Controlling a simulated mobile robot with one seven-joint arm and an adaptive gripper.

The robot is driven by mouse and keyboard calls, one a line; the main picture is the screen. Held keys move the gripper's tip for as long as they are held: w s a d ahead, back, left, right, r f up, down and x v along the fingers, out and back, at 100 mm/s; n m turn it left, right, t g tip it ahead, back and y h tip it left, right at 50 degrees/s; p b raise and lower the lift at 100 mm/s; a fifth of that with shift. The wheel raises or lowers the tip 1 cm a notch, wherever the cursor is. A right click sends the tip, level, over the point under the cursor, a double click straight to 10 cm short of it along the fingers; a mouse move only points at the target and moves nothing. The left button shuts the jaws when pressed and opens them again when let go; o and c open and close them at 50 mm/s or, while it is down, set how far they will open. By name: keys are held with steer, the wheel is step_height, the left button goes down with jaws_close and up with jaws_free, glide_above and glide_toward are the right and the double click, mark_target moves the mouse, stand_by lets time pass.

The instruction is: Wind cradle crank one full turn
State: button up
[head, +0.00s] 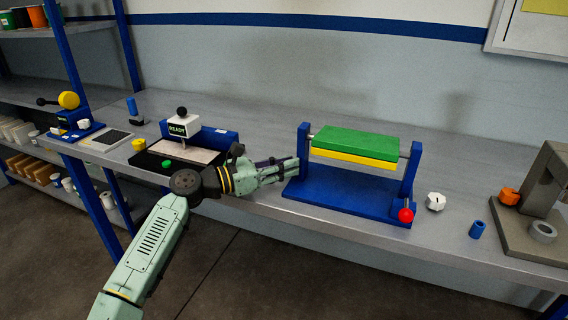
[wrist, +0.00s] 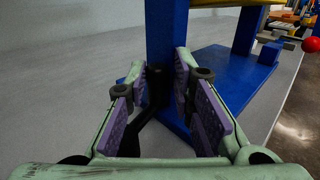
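The cradle is a blue frame (head: 345,195) with two upright posts. Between the posts a green slab (head: 355,142) lies over a yellow slab (head: 352,159). A red ball knob (head: 406,215) sits low at the foot of the right post, on a short thin arm; the knob also shows at the wrist view's right edge (wrist: 312,44). My gripper (head: 290,168) is at the outer side of the left post. In the wrist view my gripper (wrist: 165,80) is open, its purple pads apart, the blue post (wrist: 166,35) just beyond. A dark rod (wrist: 155,95) shows between the fingers; I cannot tell what it belongs to.
Right of the cradle are a white knob (head: 436,201), a blue cylinder (head: 477,229) and a grey stand (head: 530,225) with an orange part. Bench behind the cradle is clear.

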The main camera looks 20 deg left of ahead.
steer(key=shift+w+a+r, duration=0.15)
steer(key=shift+a+r, duration=0.05)
steer(key=shift+a, duration=0.15)
jaws_close()
steer(key=b, duration=0.2)
steer(key=shift+f+g+b, duration=0.3)
steer(key=shift+f+b, duration=0.05)
steer(key=shift+b, duration=0.05)
steer(key=b, duration=0.1)
steer(key=m+g+h+b, duration=0.1)
steer(key=b, duration=0.1)
steer(key=shift+d+f+m+h, duration=0.1)
steer(key=shift+f+m+h, duration=0.05)
steer(key=shift+m+h, duration=0.15)
steer(key=shift+s+m+g+h+b, duration=0.25)
steer(key=shift+m+g+h+b, duration=0.4)
steer(key=shift+g+b, duration=0.5)
steer(key=shift+s+r+m+g+h+b, duration=0.4)
steer(key=shift+m+g, duration=0.15)
steer(key=shift+g, duration=0.2)
